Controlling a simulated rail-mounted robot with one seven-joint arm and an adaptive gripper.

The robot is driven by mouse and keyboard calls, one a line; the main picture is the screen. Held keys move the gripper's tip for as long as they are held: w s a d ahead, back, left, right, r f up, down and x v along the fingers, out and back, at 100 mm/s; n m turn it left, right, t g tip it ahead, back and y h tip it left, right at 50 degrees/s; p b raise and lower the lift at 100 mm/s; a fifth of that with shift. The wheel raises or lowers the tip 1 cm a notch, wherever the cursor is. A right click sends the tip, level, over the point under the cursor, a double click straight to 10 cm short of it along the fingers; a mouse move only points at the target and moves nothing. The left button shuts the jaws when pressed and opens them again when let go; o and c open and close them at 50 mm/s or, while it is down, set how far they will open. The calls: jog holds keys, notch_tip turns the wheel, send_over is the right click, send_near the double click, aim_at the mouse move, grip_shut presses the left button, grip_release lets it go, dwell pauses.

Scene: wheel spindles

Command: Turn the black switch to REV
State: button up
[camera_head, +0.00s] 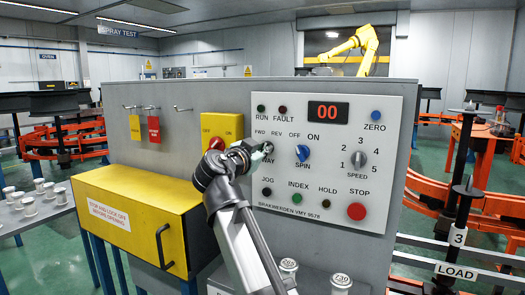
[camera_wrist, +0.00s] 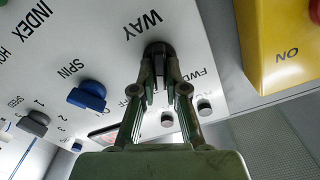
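The black WAY switch (camera_wrist: 158,50) is a round knob on the white control panel (camera_head: 330,190), with the labels FWD and REV above it in the head view. My gripper (camera_wrist: 161,78) reaches the panel there; its two fingers lie close on either side of the knob's dark ridge and appear shut on it. In the head view my gripper (camera_head: 262,151) covers most of the switch. The fingers hide the knob's pointer end, so I cannot tell which label it points at.
The blue SPIN knob (camera_head: 302,153) is just right of my gripper, with the grey SPEED knob (camera_head: 358,159) beyond. The red knob on the yellow box (camera_head: 217,143) is close on the left. INDEX (camera_head: 297,198) and STOP (camera_head: 356,211) buttons lie below.

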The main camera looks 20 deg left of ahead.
jog(key=o, duration=0.4)
jog(key=s, duration=0.4)
jog(key=s+a, duration=0.1)
jog(key=s, duration=0.7)
jog(key=shift+a, duration=0.4)
jog(key=shift+w, duration=0.1)
